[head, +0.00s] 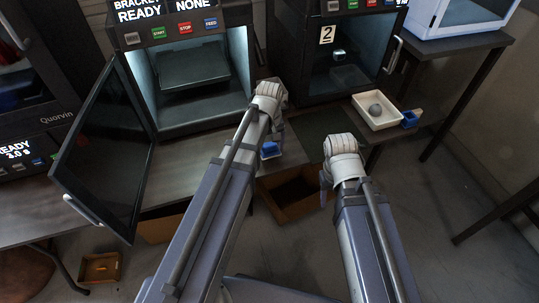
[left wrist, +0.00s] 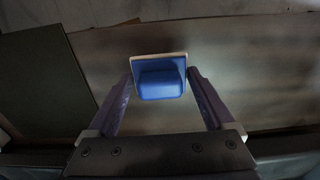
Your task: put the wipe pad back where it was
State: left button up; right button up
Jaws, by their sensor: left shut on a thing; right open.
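The wipe pad, a blue block on a thin cream base, sits between the fingertips of my left gripper (left wrist: 160,92) in the left wrist view (left wrist: 160,84). In the head view the pad (head: 270,149) shows below my left gripper (head: 272,138), over the bench in front of the open printer. My left gripper is shut on it. Whether the pad touches the bench I cannot tell. My right gripper (head: 327,182) is open and empty, in front of the bench edge and above a brown bin.
The left printer (head: 198,125) has its dark door (head: 103,150) swung open toward me. Printer 2 (head: 345,78) is closed. A dark green mat (head: 322,128) lies on the bench. A brown bin (head: 290,208) stands below.

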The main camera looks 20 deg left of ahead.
aim_at(270, 153)
pick_arm(q)
jog(key=shift+f+b, duration=1.3)
jog(key=shift+f, duration=0.35)
jog(key=shift+f, duration=0.15)
jog(key=o, duration=0.9)
notch_tip(270, 153, up, 12)
jog(key=p, duration=1.2)
jog(key=shift+r, duration=0.25)
jog(key=s+d+m, duration=0.3)
jog(key=s, duration=0.1)
jog(key=s+d+m, duration=0.4)
jog(key=s, duration=0.1)
jog(key=s+d+m+y, duration=0.1)
jog(key=s+d+m, duration=0.2)
jog(key=s, duration=0.2)
jog(key=shift+s+d+m, duration=0.1)
jog(key=shift+d+m, duration=0.1)
jog(key=shift+m, duration=0.1)
